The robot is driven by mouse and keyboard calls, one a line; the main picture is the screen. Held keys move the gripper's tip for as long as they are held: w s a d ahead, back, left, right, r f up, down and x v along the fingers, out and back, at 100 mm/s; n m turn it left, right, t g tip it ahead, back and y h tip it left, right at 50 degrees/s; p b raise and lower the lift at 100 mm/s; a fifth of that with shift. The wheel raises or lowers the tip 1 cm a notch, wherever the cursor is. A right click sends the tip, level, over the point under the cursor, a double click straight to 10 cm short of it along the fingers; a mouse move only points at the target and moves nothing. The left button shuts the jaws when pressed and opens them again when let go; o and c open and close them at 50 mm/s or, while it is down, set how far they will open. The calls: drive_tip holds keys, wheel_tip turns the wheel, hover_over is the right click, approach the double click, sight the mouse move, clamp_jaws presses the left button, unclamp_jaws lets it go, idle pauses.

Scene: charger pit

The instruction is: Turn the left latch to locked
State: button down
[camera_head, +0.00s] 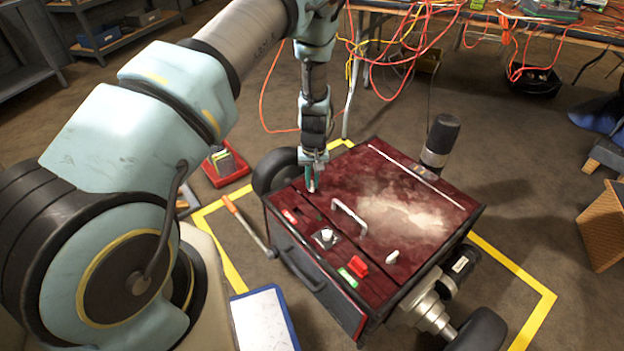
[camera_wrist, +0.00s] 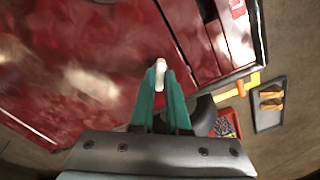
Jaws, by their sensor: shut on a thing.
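The dark red, worn box lid (camera_head: 400,215) fills the middle of the head view. The small white left latch sits near its far left corner, mostly hidden there by my gripper (camera_head: 312,184). In the wrist view the left latch (camera_wrist: 160,66) shows between the green tips of my gripper (camera_wrist: 160,75), which is shut on it. I cannot tell which latch position counts as locked. The white right latch (camera_head: 392,257) stands near the lid's front right, apart from my gripper.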

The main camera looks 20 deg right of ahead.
drive_tip(key=n, duration=0.3)
drive_tip(key=shift+n, duration=0.3)
drive_tip(key=shift+n+p, duration=0.45)
drive_tip(key=shift+n, duration=1.25)
drive_tip(key=c, duration=0.9)
unclamp_jaws()
drive_tip(key=shift+r, duration=0.1)
wheel_tip(320, 180, up, 11)
drive_tip(key=p, duration=0.1)
drive_tip(key=shift+d+f, duration=0.2)
drive_tip(key=shift+d, duration=0.1)
